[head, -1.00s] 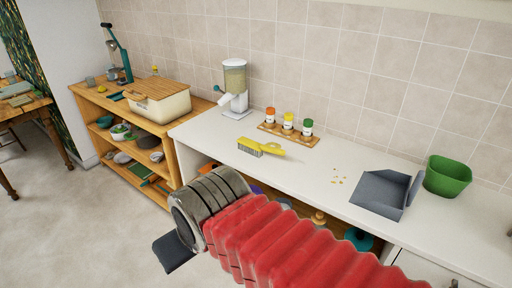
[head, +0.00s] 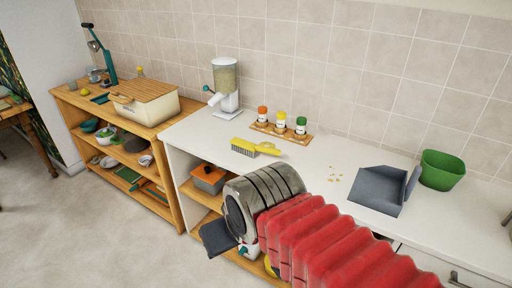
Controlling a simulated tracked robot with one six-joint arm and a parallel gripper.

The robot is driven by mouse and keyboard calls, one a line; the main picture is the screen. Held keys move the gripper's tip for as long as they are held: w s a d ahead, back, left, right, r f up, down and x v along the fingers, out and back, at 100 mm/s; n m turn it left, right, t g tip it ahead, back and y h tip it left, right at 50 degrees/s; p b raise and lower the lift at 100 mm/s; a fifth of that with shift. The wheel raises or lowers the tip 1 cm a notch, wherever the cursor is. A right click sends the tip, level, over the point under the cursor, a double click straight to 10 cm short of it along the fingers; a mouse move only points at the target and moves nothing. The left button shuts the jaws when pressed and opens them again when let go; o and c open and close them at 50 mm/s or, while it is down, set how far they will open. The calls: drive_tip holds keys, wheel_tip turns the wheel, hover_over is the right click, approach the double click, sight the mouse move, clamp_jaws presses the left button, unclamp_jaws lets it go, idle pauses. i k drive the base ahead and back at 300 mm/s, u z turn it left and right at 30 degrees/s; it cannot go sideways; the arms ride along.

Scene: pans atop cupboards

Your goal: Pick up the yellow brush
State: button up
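The yellow brush (head: 256,147) lies on the white counter (head: 312,167), with its grey bristles at the left end and its handle pointing right. It is in front of the spice rack. My arm, in a red ribbed sleeve, reaches in from the lower right. My gripper (head: 217,238) is at the lower left of the arm, in front of the counter and below the brush, apart from it. Only a dark finger part shows; the rest is hidden behind the grey wrist, so its opening cannot be seen.
A spice rack (head: 263,127) with three jars and a dispenser (head: 225,88) stand behind the brush. A grey dustpan (head: 379,188), crumbs (head: 333,174) and a green bin (head: 441,169) are to the right. An orange box (head: 209,180) sits on a shelf below. A wooden shelf unit (head: 165,190) stands left.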

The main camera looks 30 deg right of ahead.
sight(244, 147)
drive_tip(key=u, duration=0.05)
drive_tip(key=i, duration=0.95)
drive_tip(key=z, duration=0.05)
